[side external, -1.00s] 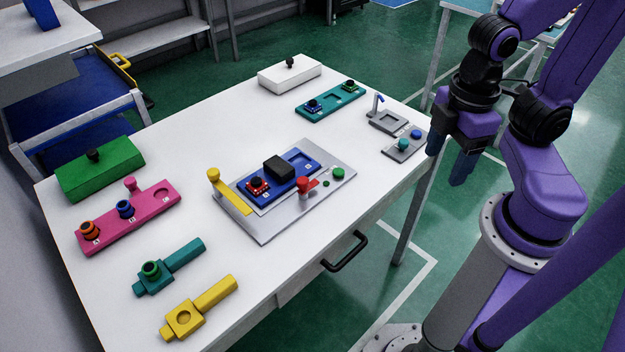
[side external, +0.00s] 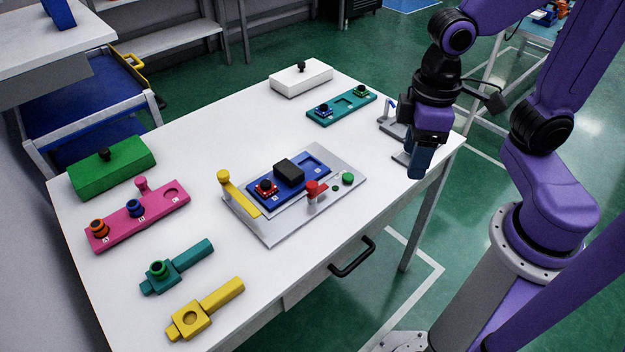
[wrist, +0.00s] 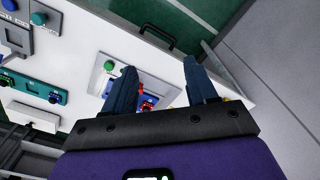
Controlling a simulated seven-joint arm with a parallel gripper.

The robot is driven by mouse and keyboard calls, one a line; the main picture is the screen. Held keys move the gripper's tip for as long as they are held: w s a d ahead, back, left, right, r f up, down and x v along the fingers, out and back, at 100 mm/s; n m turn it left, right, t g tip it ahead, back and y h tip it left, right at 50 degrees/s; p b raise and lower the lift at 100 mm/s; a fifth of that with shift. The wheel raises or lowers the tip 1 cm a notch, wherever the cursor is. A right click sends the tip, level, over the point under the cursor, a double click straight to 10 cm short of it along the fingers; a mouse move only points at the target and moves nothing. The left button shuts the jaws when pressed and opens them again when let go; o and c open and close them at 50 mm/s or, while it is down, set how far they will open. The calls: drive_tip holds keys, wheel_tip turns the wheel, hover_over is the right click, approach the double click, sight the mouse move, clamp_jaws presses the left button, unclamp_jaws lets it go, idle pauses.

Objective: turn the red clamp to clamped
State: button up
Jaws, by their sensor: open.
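The red clamp (side external: 313,188) stands at the front right part of the grey plate, near the corner of the blue tray (side external: 318,163). In the wrist view a bit of its red (wrist: 141,90) shows beside the left finger, mostly hidden. The blue tray holds a red-topped part (side external: 266,187) and a black block (side external: 289,170). A yellow clamp (side external: 240,198) lies along the plate's left side. My gripper (side external: 419,168) is open and empty, pointing down above the table's right end, apart from the red clamp. Its two fingers (wrist: 160,68) are spread in the wrist view.
A green button (side external: 348,177) sits right of the red clamp. Grey fixtures stand near my gripper, partly hidden. A teal tray (side external: 342,108) and a white box (side external: 301,78) are at the back. Pink, green, teal and yellow holders fill the left. Bare table lies between gripper and plate.

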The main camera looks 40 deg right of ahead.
drive_tip(key=w+a+m, duration=0.4)
drive_tip(key=w+m, duration=0.4)
drive_tip(key=w, duration=0.4)
drive_tip(key=m, duration=0.5)
approach(312, 184)
drive_tip(key=shift+m, duration=0.3)
wheel_tip(312, 184, down, 8)
drive_tip(key=shift+w+f, duration=0.1)
drive_tip(key=shift+f, duration=0.15)
drive_tip(key=c, duration=1.1)
